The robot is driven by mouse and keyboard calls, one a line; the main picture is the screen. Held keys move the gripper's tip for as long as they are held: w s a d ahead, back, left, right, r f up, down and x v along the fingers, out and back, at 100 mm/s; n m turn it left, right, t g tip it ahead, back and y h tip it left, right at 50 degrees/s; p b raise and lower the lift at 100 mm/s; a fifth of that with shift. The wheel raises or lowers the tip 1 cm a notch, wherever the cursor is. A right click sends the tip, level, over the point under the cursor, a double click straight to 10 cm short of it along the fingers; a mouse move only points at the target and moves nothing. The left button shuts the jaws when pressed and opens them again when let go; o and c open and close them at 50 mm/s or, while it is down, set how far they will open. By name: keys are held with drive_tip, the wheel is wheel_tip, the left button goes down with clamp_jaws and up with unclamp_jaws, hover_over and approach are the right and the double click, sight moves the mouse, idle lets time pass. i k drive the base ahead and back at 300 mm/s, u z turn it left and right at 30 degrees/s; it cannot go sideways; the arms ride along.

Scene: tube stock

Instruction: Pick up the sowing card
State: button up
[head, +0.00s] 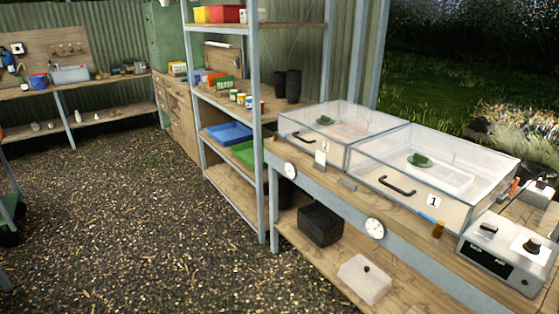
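A small pale upright card (320,158) stands on the bench's front edge, just below the "2" label of the left clear-lidded propagator (370,117). It may be the sowing card; it is too small for me to read any writing on it. My gripper is not in view.
The right propagator (470,150) bears a "1" label. A grey block (347,185), blue pen (428,218), brown bottle (438,230) and control box (490,262) sit on the bench (385,203). A shelf rack (258,150) stands left of it. Open gravel floor (130,210) lies left.

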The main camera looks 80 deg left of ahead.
sight(320, 156)
drive_tip(key=u, duration=2.45)
